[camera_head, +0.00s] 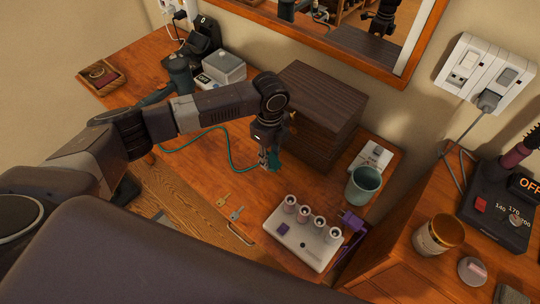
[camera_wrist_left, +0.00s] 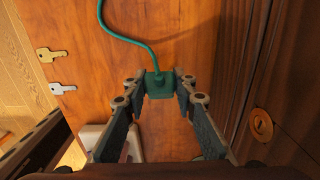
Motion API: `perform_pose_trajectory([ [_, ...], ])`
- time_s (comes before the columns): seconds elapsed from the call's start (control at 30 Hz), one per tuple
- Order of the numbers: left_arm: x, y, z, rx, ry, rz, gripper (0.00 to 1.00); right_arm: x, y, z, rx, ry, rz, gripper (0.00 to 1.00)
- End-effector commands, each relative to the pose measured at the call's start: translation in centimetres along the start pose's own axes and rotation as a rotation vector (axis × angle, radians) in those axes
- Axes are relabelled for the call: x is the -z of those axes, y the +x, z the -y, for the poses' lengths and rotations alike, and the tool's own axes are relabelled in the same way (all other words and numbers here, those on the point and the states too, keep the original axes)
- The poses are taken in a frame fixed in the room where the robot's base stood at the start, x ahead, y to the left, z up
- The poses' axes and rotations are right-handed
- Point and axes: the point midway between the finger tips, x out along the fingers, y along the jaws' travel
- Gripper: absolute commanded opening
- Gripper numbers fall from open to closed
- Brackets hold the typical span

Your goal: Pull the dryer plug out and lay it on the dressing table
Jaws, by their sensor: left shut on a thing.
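My left gripper (camera_head: 268,160) points down over the dressing table (camera_head: 200,165), just in front of a dark wooden box. It is shut on a green plug (camera_head: 276,161). In the left wrist view the plug (camera_wrist_left: 159,84) sits between the fingertips, with its green cord (camera_wrist_left: 128,36) leading away from it. The plug is out of any socket. I cannot tell whether it touches the tabletop. In the head view the cord (camera_head: 190,145) runs left toward a teal hair dryer (camera_head: 178,72), partly hidden by my arm. My right gripper is not in view.
The dark box (camera_head: 318,105) stands close behind the gripper. Two keys (camera_head: 230,207) lie in front. A power strip (camera_head: 303,232) with several sockets, a teal cup (camera_head: 364,184) and a grey box (camera_head: 222,68) are also on the table. A wall socket (camera_head: 483,75) holds a grey plug.

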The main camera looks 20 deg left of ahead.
Motion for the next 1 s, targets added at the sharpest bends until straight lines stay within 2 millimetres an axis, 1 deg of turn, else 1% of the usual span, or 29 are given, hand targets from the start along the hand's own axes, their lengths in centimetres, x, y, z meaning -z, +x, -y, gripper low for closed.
perform_pose_trajectory([
  [0.63, 0.0, 1.4, 0.0, 0.001, 0.000, 0.000, 0.00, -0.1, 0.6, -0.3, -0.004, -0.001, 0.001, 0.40],
  [0.67, 0.0, 1.3, 0.0, 0.001, 0.000, 0.000, 0.26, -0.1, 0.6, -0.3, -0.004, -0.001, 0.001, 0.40],
  [0.7, 0.0, 1.3, 0.0, 0.001, 0.000, 0.000, 0.31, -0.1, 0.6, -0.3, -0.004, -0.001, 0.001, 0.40],
  [0.83, 0.0, 1.3, 0.0, 0.001, 0.000, 0.000, 0.45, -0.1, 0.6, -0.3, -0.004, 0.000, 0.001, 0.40],
  [1.0, 0.0, 1.3, 0.0, 0.001, 0.000, 0.000, 0.46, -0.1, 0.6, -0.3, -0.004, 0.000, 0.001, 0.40],
])
